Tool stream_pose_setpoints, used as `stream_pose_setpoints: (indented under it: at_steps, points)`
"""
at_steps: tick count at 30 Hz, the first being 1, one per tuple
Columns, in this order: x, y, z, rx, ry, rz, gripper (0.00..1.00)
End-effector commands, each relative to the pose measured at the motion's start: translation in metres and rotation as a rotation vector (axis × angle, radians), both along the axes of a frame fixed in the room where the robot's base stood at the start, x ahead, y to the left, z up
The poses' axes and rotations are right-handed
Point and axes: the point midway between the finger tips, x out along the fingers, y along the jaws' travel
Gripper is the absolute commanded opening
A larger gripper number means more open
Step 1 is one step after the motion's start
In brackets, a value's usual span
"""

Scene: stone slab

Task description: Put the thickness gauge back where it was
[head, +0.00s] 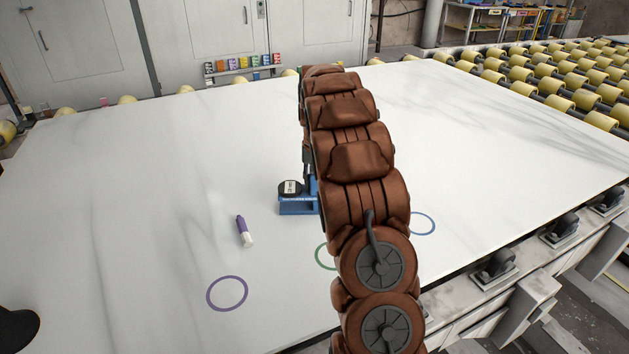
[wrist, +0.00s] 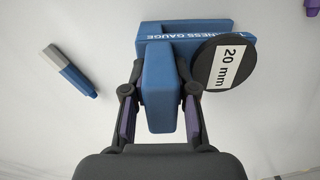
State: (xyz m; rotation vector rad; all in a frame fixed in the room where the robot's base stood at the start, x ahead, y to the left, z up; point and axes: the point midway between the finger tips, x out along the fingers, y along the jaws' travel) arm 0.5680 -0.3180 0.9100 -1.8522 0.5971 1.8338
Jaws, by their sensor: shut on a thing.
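The thickness gauge (head: 298,207) is blue with a round black dial and shows just left of my arm in the head view, over the white slab. In the wrist view the gauge (wrist: 158,80) has its lettering along the top and a white "20 mm" label on the dial at right. My gripper (wrist: 158,108) is shut on the gauge's blue upright block, one finger on each side. In the head view my arm hides most of the gripper and the gauge's right part. I cannot tell whether the gauge touches the slab.
A purple marker (head: 243,230) lies left of the gauge. Purple (head: 227,293), green (head: 320,257) and blue (head: 424,223) rings are drawn on the slab (head: 130,200); my arm partly covers the green and blue ones. A blue marker (wrist: 70,71) shows in the wrist view. Rollers (head: 560,83) border the slab.

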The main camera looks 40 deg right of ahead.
Motion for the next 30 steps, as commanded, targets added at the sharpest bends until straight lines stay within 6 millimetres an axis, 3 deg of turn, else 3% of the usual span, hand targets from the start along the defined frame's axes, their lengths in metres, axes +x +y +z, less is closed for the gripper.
stream_pose_setpoints:
  at_steps: [5, 6, 13, 23, 30]
  points:
    - [0.000, 0.000, -0.002, -0.001, -0.001, 0.000, 0.00]
    - [0.000, 0.000, -0.003, -0.001, -0.001, 0.000, 0.28]
    - [0.000, 0.000, -0.002, -0.001, -0.001, 0.000, 0.52]
    - [0.000, 0.000, -0.001, 0.000, 0.000, 0.000, 0.52]
    - [0.001, -0.001, 0.022, -0.004, -0.007, 0.001, 0.52]
